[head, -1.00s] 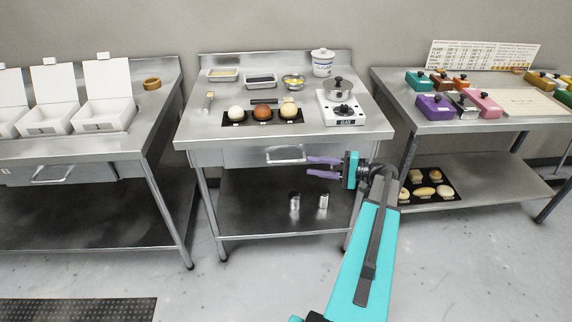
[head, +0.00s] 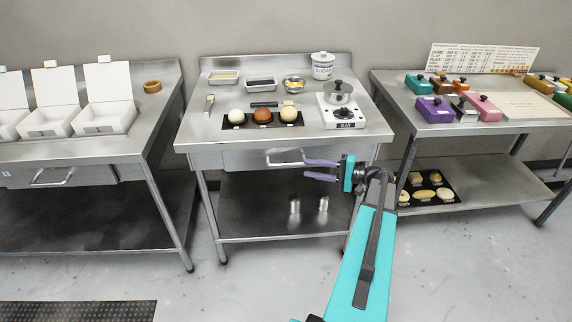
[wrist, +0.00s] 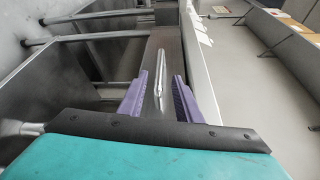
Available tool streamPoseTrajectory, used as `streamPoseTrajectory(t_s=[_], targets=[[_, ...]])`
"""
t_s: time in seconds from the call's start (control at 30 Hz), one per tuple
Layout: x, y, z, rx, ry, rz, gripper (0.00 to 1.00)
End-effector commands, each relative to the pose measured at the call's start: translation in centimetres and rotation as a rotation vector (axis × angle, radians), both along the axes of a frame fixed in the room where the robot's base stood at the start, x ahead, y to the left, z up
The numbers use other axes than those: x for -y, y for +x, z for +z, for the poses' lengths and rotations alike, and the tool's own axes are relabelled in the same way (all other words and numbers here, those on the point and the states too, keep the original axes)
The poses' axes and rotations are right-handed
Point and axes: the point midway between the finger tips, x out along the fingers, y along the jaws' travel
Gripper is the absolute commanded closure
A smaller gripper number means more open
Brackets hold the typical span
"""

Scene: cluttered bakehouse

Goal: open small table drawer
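The small table (head: 205,150) stands in the middle of the head view. Its drawer (head: 240,159) is under the top and looks closed, with a silver bar handle (head: 284,160) on its front. My gripper (head: 306,170) is just right of the handle, with its purple fingers pointing left. The fingers are apart and nothing is between them. In the wrist view my gripper (wrist: 157,98) is open, and the handle (wrist: 159,80) shows ahead, lined up with the gap between the fingers. Whether a finger touches the handle is unclear.
Two silver shakers (head: 309,205) stand on the lower shelf.

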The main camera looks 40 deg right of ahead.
Motion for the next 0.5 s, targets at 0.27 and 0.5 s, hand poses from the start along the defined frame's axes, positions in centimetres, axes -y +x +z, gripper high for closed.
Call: streamPoseTrajectory(t_s=[0.27,0.5], targets=[[-2.4,3.3,-0.2,-0.001,0.001,0.002,0.69],[-4.3,6.0,-0.4,0.000,0.001,0.003,0.69]])
